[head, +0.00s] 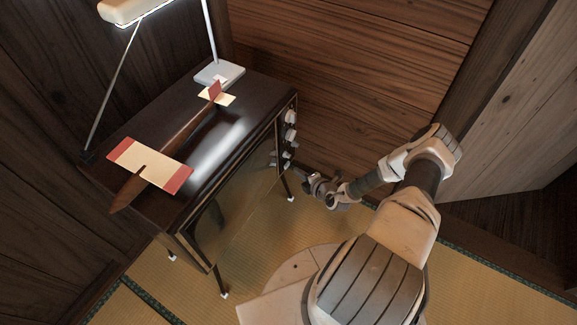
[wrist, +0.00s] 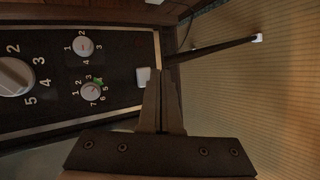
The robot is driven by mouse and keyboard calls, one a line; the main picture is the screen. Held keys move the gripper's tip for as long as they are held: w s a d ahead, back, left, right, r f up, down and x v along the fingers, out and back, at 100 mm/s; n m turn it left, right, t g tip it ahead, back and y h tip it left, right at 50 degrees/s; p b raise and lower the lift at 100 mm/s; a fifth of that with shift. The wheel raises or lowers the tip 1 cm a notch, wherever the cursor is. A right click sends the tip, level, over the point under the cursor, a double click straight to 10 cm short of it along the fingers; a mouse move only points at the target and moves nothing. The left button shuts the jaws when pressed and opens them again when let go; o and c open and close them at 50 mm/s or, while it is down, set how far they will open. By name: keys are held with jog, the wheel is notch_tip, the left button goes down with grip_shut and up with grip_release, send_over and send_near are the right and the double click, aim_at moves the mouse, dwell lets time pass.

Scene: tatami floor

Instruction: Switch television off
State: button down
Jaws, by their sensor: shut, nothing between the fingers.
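The television (head: 185,215) is a dark wooden cabinet on thin legs, with its screen (head: 232,205) facing the lower right. I cannot tell whether the screen is lit. Several pale knobs (head: 290,135) line the right end of its front. In the wrist view, the black control panel (wrist: 50,105) shows a large dial (wrist: 14,77), two small numbered knobs (wrist: 83,46) (wrist: 90,93) and a small white button (wrist: 143,77). My gripper (wrist: 162,74) is shut and empty, its tips right beside the button. I cannot tell whether they touch. In the head view, my gripper (head: 299,172) is by the panel's lower end.
A model airplane (head: 150,165) and a white desk lamp (head: 218,73) stand on the television top. A television leg (wrist: 215,48) extends past my fingertips in the wrist view. Wooden walls (head: 340,70) close in behind; tatami floor (head: 260,240) is open in front.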

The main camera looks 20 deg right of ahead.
jog(key=shift+s+d, duration=0.8)
jog(key=shift+s, duration=0.2)
jog(key=shift+s+d, duration=0.75)
jog(key=shift+s, duration=0.25)
